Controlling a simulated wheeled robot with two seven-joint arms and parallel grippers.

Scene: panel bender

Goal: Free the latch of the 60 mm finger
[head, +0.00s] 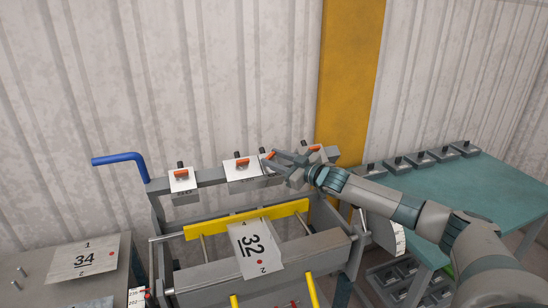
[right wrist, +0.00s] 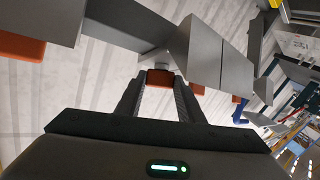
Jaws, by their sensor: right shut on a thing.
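A row of grey clamping fingers with orange latches hangs on the beam (head: 210,177) of the bender. The left finger (head: 183,182) and the middle finger (head: 240,170) show clearly in the head view; their size marks are too small to read. My right gripper (head: 276,160) is at the beam, to the right of the middle finger. In the right wrist view its jaws are shut on an orange latch (right wrist: 160,77). My gripper and arm partly cover the finger there, so I cannot tell its size. My left gripper is not in view.
A blue handle (head: 118,159) rises at the beam's left end. Below are a yellow bar (head: 247,220) and a sheet marked 32 (head: 254,248). A sheet marked 34 (head: 83,260) lies on the left table. A teal table (head: 470,190) at right carries several spare fingers.

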